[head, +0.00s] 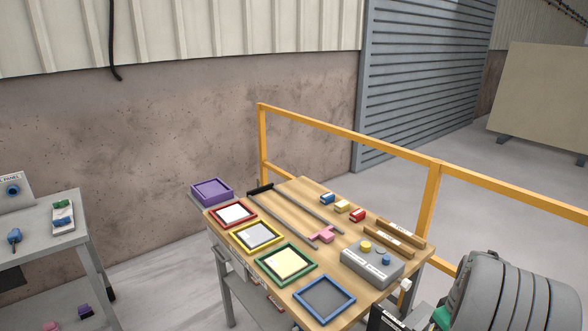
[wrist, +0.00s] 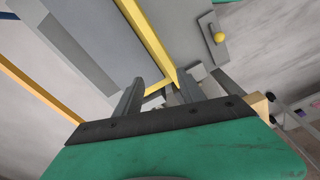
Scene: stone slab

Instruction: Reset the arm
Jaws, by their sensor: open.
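My gripper (wrist: 157,80) is at the centre of the wrist view, its two grey fingers apart with nothing seen between them. Its green body and dark plate fill the bottom of that view. In the head view my arm is at the lower right, beside the near right corner of the wooden-topped table (head: 284,217). The fingers cannot be made out in the head view. The wrist view looks past them at a yellow bar (wrist: 146,38) and grey floor.
Another table (head: 40,235) stands left; floor lies between.

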